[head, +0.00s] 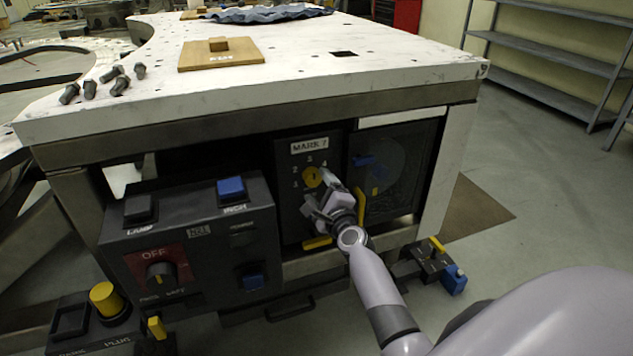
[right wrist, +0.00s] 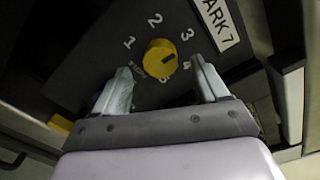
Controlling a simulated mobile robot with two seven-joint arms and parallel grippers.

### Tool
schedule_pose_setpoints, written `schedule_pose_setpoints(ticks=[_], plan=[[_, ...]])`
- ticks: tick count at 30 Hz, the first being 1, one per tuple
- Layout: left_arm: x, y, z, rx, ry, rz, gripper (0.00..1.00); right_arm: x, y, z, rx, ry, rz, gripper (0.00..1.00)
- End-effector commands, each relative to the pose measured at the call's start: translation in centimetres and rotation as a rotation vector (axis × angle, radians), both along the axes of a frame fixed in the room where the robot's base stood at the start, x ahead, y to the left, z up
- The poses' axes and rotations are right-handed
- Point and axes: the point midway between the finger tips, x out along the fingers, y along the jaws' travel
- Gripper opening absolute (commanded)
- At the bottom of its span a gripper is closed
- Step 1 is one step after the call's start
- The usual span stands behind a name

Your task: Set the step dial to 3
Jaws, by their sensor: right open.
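The step dial (head: 312,177) is a round yellow knob on the dark panel labelled MARK 7, with numbers around it. In the right wrist view the dial (right wrist: 158,59) shows clearly, with 1, 2, 3 and 4 legible. A small dark mark on the knob points to the side of 3 and 4; I cannot tell exactly which. My right gripper (head: 317,191) is in front of the panel, open, with one finger on each side of the dial. In the wrist view gaps show between the knob and both fingers. My left gripper is not in view.
Left of the panel is a dark control box (head: 207,235) with an OFF knob and blue buttons. A dark round-windowed panel (head: 392,170) is at right. The white tabletop (head: 300,75) overhangs above. A yellow-ended handle (head: 318,242) sits below the dial.

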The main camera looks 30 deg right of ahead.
Motion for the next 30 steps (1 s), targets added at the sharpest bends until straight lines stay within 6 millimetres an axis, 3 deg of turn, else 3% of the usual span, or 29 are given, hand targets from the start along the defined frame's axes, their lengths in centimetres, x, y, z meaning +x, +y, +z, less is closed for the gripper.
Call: schedule_pose_setpoints(ticks=[6,12,30], plan=[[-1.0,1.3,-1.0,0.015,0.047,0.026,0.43,-2.9,0.8,0.2,0.000,0.001,0.002,0.73],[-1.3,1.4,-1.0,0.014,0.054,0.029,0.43,-4.3,1.1,0.1,0.001,0.001,0.002,0.73],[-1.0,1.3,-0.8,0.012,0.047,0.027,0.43,-4.5,1.2,0.0,-0.001,0.001,0.001,0.73]])
